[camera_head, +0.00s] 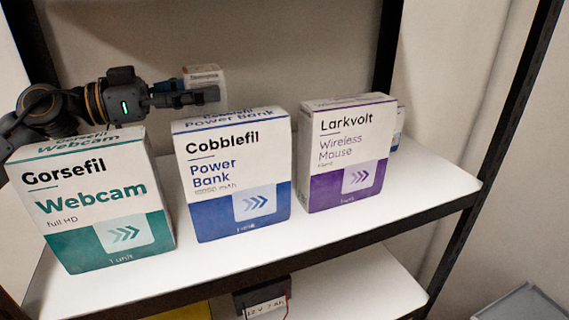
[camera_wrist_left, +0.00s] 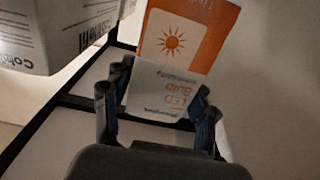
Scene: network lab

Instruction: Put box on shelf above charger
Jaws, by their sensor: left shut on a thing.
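My left gripper (camera_head: 208,96) is shut on a small white and orange box (camera_head: 203,76), above and behind the middle carton. In the left wrist view this box (camera_wrist_left: 180,45) reads "LED Bulb" and has a sun picture; it sits between the fingers (camera_wrist_left: 158,100). The white shelf board (camera_head: 420,185) with a black frame runs under the cartons. I cannot make out a charger. My right gripper is not in view.
On the shelf stand a green Webcam carton (camera_head: 95,200), a blue Power Bank carton (camera_head: 235,170) and a purple Wireless Mouse carton (camera_head: 345,150). Another small box (camera_head: 399,125) is partly hidden behind. A dark battery-like item (camera_head: 265,300) is below. The shelf's right end is bare.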

